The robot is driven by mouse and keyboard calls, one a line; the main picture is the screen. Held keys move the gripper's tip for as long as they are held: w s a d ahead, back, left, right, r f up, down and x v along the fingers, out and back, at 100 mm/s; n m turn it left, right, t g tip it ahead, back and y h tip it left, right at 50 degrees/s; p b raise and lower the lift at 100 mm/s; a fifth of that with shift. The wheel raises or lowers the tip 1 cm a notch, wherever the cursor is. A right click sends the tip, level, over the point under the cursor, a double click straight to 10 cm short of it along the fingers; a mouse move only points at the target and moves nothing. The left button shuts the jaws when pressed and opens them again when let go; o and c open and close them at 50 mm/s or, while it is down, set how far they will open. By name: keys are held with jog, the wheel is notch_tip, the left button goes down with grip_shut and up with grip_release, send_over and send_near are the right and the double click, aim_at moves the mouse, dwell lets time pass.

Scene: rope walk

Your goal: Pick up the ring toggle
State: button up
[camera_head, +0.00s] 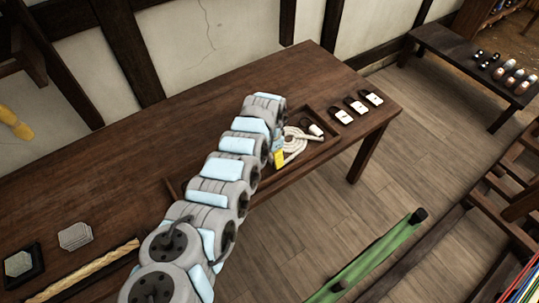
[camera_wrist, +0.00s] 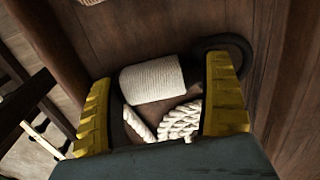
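A white cord-wrapped cylinder (camera_wrist: 152,79) with a dark ring (camera_wrist: 238,46) beside its right end appears to be the ring toggle. In the head view, a small white-and-dark piece (camera_head: 312,128) at the far end of the tray looks like the same thing. My gripper (camera_wrist: 160,84) is open. Its yellow fingers stand either side of the cylinder, with a gap at each end. The right finger overlaps part of the ring in the picture. Contact cannot be told. In the head view, my arm hides most of the gripper, with some yellow (camera_head: 279,157) showing.
White rope (camera_wrist: 180,120) lies close to the cylinder, in a shallow wooden tray (camera_head: 328,146) on the long table. Several dark tags with white faces (camera_head: 357,105) lie right of the tray. Grey plaques (camera_head: 75,235) and a rope length (camera_head: 95,270) lie at the near left.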

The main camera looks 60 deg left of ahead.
jog(key=c, duration=0.4)
jog(key=shift+o, duration=0.2)
notch_tip(320, 180, up, 4)
jog(key=shift+f+p, duration=0.2)
jog(key=shift+p, duration=0.4)
jog(key=shift+c, duration=0.4)
jog(key=shift+s+d+r+p, duration=0.6)
jog(key=shift+s+d+r, duration=0.25)
jog(key=shift+r, duration=0.2)
jog(key=s+d+r+p, duration=0.3)
jog(key=s+d+r, duration=0.4)
jog(key=d, duration=0.1)
jog(key=shift+s+d+r, duration=0.15)
jog(key=shift+s+d, duration=0.15)
jog(key=shift+d, duration=0.1)
